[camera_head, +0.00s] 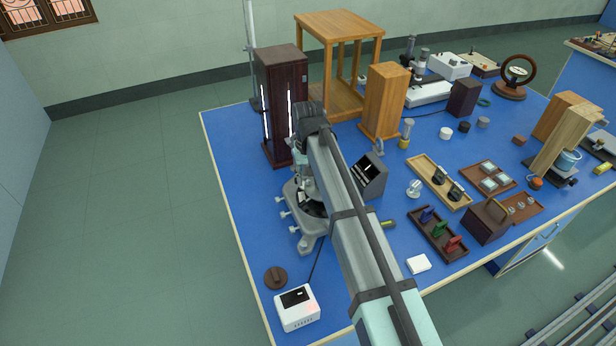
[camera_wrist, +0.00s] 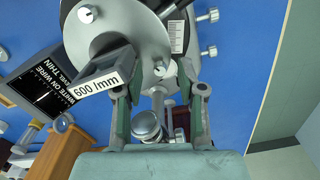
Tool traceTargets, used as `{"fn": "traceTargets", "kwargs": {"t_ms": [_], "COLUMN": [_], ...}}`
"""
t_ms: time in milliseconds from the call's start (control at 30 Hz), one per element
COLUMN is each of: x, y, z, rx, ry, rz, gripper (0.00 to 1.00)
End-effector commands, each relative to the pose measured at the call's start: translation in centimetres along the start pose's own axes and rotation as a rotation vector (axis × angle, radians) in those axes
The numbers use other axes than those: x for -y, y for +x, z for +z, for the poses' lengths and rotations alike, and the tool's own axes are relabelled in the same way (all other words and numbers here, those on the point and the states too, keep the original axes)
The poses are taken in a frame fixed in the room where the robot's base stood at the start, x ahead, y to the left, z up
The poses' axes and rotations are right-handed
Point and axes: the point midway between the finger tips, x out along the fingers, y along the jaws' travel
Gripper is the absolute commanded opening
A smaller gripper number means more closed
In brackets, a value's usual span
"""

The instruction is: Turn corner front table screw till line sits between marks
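The grey spectrometer (camera_head: 309,232) stands near the left edge of the blue bench, partly hidden by my arm. In the wrist view its round grey table (camera_wrist: 105,38) fills the top, with a block labelled "600 l/mm" (camera_wrist: 98,85). A small silver knob (camera_wrist: 160,69) shows between my finger ends; I cannot tell which table screw it is. My gripper (camera_wrist: 160,78) has its fingers apart at the spectrometer, with no clear contact on the knob. A dark display (camera_wrist: 42,92) reads "WHITE ON WIRE" and "LEVEL THIN"; its line and marks are too small to judge. It also shows in the head view (camera_head: 371,176).
A dark wooden lamp cabinet (camera_head: 281,80) stands behind the spectrometer. A white box (camera_head: 297,307) and a brown disc (camera_head: 275,277) sit in front. Silver side knobs (camera_wrist: 208,50) stick out near my gripper. Wooden trays (camera_head: 438,180) lie to the right. Floor at left is clear.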

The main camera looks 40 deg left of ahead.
Motion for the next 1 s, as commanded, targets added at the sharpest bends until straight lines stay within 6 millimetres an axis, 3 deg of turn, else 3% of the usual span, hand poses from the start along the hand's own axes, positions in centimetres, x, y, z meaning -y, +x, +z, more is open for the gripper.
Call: {"fn": "traceTargets", "kwargs": {"t_ms": [333,800,1000], "x": [0.0,0.0,0.0], "y": [-1.2,-9.6,-11.6], "z": [-0.1,-0.1,-0.1], "rx": [-0.002,-0.002,-0.001], "ry": [0.0,0.0,0.0], "rz": [0.0,0.0,0.0], "gripper": [0.39,0.39,0.39]}}
